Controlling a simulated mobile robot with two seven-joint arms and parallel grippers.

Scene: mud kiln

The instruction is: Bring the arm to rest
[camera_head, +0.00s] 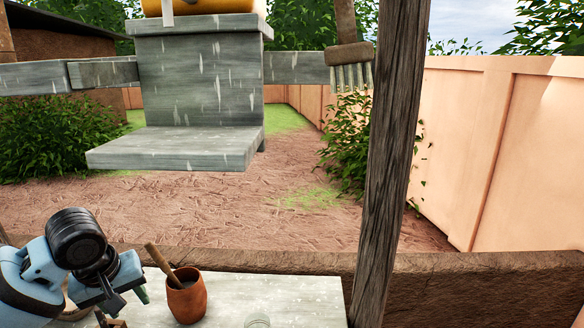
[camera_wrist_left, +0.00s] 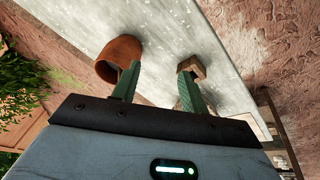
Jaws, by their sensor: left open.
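My left arm comes in at the lower left of the head view. Its gripper (camera_head: 124,303) is low over the grey slab, just left of a terracotta cup, and is partly cut off by the frame's bottom edge. In the left wrist view the two green fingers (camera_wrist_left: 158,84) stand apart with nothing held between them. The cup (camera_head: 186,301) stands upright with a wooden-handled tool (camera_head: 159,262) leaning in it. The cup also shows in the left wrist view (camera_wrist_left: 118,57), beyond the left finger. My right gripper is in neither view.
A small wooden block (camera_wrist_left: 193,67) shows by the right fingertip; contact is unclear. A wooden post (camera_head: 390,150) rises at the right. A brush (camera_head: 349,65) hangs above.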

